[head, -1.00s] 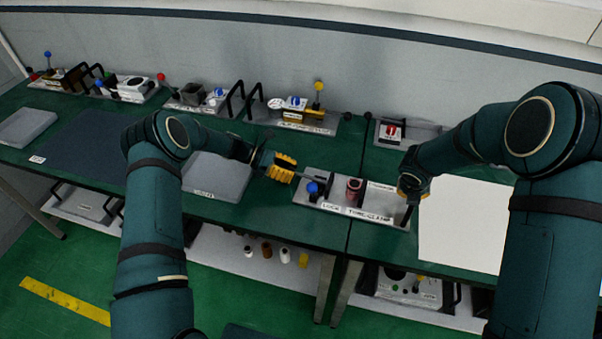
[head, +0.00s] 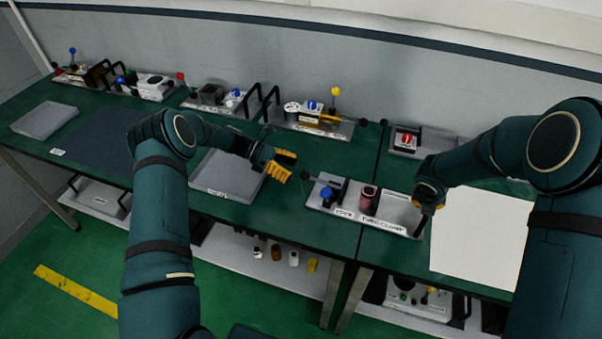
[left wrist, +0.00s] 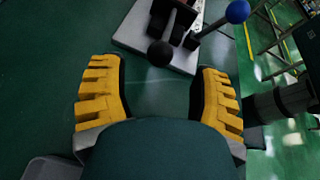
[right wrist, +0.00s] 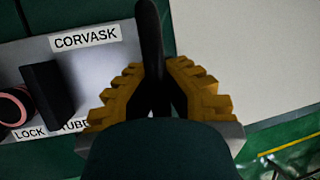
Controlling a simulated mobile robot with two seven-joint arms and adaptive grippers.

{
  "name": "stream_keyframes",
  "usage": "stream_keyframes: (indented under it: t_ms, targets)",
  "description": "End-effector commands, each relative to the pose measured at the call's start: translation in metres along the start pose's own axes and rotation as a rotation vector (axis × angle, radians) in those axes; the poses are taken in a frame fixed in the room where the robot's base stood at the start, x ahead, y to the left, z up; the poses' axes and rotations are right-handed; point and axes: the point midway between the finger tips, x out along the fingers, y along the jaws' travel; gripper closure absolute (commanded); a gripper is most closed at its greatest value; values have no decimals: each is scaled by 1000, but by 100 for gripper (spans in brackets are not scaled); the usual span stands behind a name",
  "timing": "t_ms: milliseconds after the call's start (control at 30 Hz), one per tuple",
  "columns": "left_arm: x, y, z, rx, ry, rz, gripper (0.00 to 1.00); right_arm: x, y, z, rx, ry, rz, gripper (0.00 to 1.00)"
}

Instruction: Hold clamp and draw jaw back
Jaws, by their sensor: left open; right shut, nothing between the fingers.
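The tube clamp fixture is a grey plate (head: 402,212) near the table's front edge. It carries a reddish tube (head: 367,198), a blue ball lever (head: 326,194) and a black ball knob (head: 305,175) at its left end. My left gripper (head: 285,165) is open and empty, just left of the knob. In the left wrist view the black knob (left wrist: 160,53) sits between the spread fingers, not gripped. My right gripper (head: 432,203) is shut at the plate's right end. In the right wrist view a black upright handle (right wrist: 151,45) shows at its fingertips; a black block (right wrist: 47,92) stands beside the tube (right wrist: 13,106).
A white sheet (head: 480,240) lies right of the fixture. Several other fixtures, one with a yellow ball lever (head: 335,91), line the back of the table. A red-knobbed unit (head: 407,139) stands behind my right gripper.

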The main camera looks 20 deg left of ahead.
Motion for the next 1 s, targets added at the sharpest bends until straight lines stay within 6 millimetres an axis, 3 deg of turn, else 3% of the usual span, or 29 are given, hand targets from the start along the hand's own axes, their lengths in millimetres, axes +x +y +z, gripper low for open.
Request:
stream_keyframes:
  t_ms: [100,300,500,767,800,900,1000]
  targets:
    - [-27,0,0,0,2,5,37,-1,1,1,-1,-2,2,100]
    - [-58,0,0,-1,1,3,37,-1,1,1,-1,-2,2,100]
    - [-72,0,0,-1,1,1,37,-1,1,1,-1,-2,2,100]
    - [-73,0,0,-1,1,1,37,-1,1,1,-1,-2,2,100]
    - [-73,0,0,-1,1,1,37,-1,1,1,-1,-2,1,95]
    - [-73,0,0,-1,1,1,37,-1,1,1,0,-2,1,61]
    - [-73,0,0,-1,1,1,37,0,1,0,0,-1,1,61]
